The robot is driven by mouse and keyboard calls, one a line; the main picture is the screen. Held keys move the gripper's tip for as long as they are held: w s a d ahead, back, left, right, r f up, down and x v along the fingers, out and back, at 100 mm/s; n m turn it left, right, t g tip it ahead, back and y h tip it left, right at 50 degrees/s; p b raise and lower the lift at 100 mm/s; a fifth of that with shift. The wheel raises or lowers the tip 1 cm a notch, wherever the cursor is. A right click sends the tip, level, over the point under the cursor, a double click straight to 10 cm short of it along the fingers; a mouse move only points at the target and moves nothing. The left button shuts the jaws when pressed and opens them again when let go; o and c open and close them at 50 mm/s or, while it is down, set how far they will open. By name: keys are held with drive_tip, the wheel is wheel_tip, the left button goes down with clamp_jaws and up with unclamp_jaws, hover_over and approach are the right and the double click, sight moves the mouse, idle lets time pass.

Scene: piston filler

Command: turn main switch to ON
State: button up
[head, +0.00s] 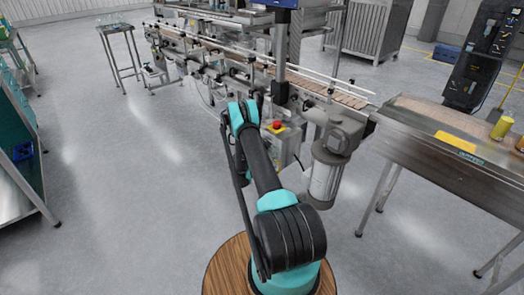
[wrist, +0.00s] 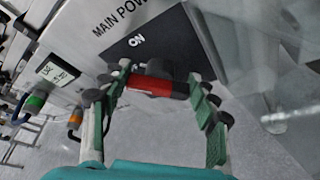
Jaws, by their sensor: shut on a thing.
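The main switch has a red handle (wrist: 150,86) on a dark plate (wrist: 185,42), under printed words reading "MAIN POW…", in the wrist view. A white "ON" label (wrist: 137,40) is above the handle. The red handle lies nearly crosswise in the picture, between the two green-and-black fingers. My gripper (wrist: 157,95) is shut on this handle, one finger at each end of it. Which mark the handle points to I cannot tell. In the head view my arm reaches to the machine and hides the switch and the gripper.
A grey control box (head: 285,150) with a red button on yellow (head: 277,126) stands by the conveyor (head: 235,55). The wrist view shows a small display (wrist: 57,72) and cable plugs (wrist: 36,101) at left. A steel table (head: 440,140) is at right. Open floor lies left.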

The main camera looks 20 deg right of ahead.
idle(0.4)
drive_tip(key=o, duration=1.2)
drive_tip(key=shift+c, duration=0.2)
drive_tip(key=shift+r, duration=0.1)
wheel_tip(320, 180, up, 10)
